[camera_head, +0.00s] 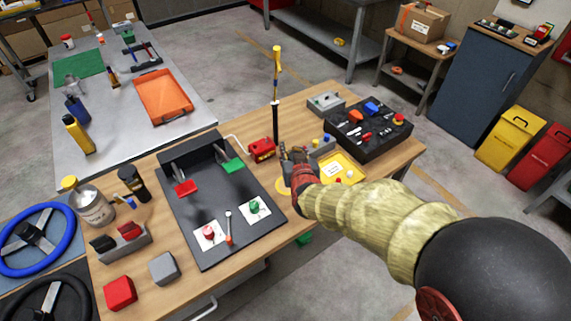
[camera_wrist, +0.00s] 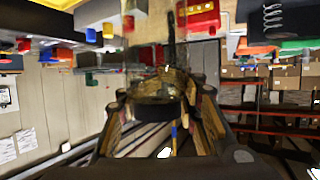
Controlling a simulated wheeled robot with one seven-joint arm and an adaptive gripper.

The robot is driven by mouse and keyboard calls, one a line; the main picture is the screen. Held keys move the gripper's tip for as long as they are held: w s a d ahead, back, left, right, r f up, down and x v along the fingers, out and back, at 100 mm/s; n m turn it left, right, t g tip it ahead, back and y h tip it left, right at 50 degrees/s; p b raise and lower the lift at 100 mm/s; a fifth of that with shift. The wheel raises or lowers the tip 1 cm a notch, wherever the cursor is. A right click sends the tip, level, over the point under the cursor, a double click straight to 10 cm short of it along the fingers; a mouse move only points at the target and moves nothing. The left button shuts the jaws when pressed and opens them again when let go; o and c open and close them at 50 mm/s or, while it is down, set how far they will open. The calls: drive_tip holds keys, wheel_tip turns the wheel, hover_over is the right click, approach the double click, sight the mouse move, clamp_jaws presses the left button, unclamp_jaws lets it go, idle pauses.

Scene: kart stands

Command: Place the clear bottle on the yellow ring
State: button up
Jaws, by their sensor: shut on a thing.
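My gripper (camera_head: 293,160) is low over the right part of the wooden workbench, at the end of my arm. It is shut on the clear bottle (camera_wrist: 160,85), which shows see-through and brownish between the fingers in the wrist view, where my gripper (camera_wrist: 162,108) also shows. In the head view the bottle is mostly hidden by the fingers. The yellow ring (camera_head: 281,187) lies on the bench just below and left of the gripper, partly covered. I cannot tell whether the bottle touches it.
A black tray (camera_head: 215,245) lies left of the ring. A small red machine (camera_head: 262,149) and a yellow-black post (camera_head: 276,90) stand behind it.

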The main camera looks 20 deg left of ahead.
drive_tip(key=shift+w+a+f+b, duration=0.45)
drive_tip(key=shift+w+a+f, duration=0.1)
drive_tip(key=shift+f, duration=0.9)
drive_tip(key=shift+w+a+f+b, duration=0.5)
drive_tip(key=shift+f, duration=0.9)
drive_tip(key=shift+w+a+f+b, duration=0.45)
drive_tip(key=shift+w+a+f, duration=0.1)
drive_tip(key=shift+f, duration=0.9)
drive_tip(key=shift+f, duration=0.1)
drive_tip(key=o, duration=1.3)
